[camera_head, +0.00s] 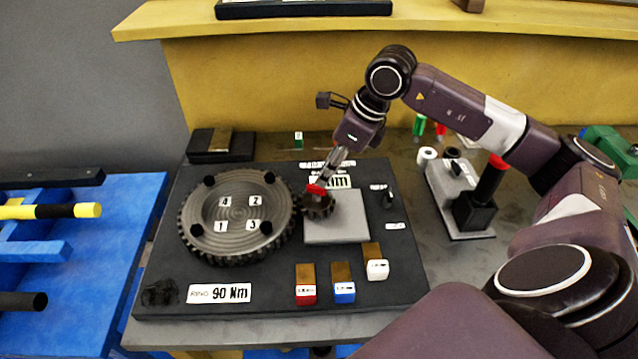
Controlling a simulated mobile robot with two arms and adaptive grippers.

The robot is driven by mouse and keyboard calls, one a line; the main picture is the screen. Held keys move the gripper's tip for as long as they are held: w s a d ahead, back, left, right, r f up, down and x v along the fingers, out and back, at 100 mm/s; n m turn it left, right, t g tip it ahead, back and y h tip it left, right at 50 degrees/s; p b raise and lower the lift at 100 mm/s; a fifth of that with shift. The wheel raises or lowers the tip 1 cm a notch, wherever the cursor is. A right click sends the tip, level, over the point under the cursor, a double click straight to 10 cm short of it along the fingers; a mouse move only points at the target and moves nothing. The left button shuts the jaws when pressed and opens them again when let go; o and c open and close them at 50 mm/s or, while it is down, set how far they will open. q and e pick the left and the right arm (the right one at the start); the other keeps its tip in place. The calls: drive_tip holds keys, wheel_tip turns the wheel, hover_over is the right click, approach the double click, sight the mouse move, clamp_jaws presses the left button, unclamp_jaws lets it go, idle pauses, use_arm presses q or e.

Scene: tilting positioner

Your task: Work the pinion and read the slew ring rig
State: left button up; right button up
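The slew ring (238,212) is a large dark toothed disc with tags 1, 2, 3 and 4 and several black knobs, lying flat on a black base plate (170,262). The small toothed pinion (318,210) sits at the ring's right edge, beside a grey square plate (346,228). My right gripper (324,182) points down over the pinion, its fingers close together at a red piece (315,190) on top of it. Whether they clasp the red piece is too small to tell. My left gripper is not in view.
Blocks with red (306,295), blue (344,292) and white (377,269) fronts stand along the plate's front. A stand with a black, red-topped post (485,192) is at right. A blue rack (80,240) with bars stands left. A yellow ledge runs behind.

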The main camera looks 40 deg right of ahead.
sight(317, 186)
drive_tip(key=shift+p+x, duration=0.6)
drive_tip(key=shift+x, duration=2.15)
clamp_jaws()
